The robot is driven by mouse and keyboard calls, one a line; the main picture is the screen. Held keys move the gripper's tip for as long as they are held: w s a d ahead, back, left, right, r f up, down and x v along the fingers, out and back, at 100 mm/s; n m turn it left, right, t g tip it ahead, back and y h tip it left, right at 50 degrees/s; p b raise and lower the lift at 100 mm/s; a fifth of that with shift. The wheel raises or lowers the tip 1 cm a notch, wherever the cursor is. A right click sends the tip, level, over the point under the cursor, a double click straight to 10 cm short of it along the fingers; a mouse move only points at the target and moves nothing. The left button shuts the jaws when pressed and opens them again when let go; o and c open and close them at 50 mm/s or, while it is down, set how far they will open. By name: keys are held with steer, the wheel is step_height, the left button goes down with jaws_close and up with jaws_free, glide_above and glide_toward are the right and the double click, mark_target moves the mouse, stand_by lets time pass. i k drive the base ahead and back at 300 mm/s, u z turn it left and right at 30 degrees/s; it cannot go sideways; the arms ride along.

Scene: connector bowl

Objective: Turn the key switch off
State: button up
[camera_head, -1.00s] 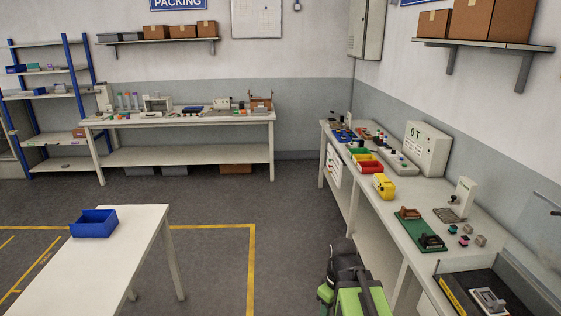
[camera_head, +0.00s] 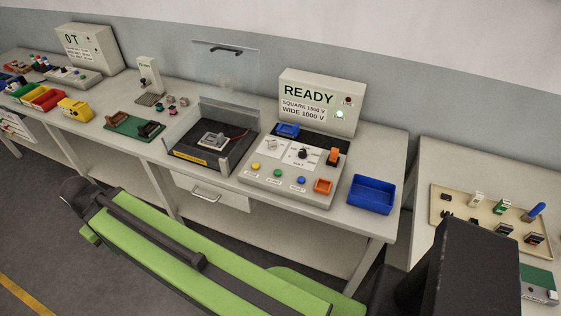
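The panel carries a pale rotary control (camera_head: 271,146), a black knob (camera_head: 302,153), an orange part (camera_head: 333,156) and several coloured buttons. I cannot tell which control, if any, is the key switch. A second control box (camera_head: 88,48) with a smaller panel of knobs stands far left. My green and black arm crosses the lower picture, apart from the panel. I cannot make out my gripper's fingers.
A black fixture (camera_head: 213,150) with a raised clear cover (camera_head: 226,65) stands left of the panel. An empty blue bin (camera_head: 371,194) is to its right. A beige tray (camera_head: 487,218) of small parts lies on the right table. The bench front edge lies between my arm and the panel.

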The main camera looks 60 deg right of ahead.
mark_target(272, 144)
steer(key=z, duration=4.25)
steer(key=i, duration=0.1)
steer(key=u, duration=1.3)
steer(key=k, duration=1)
steer(key=u, duration=0.8)
steer(key=i, duration=1)
steer(key=u, duration=0.7)
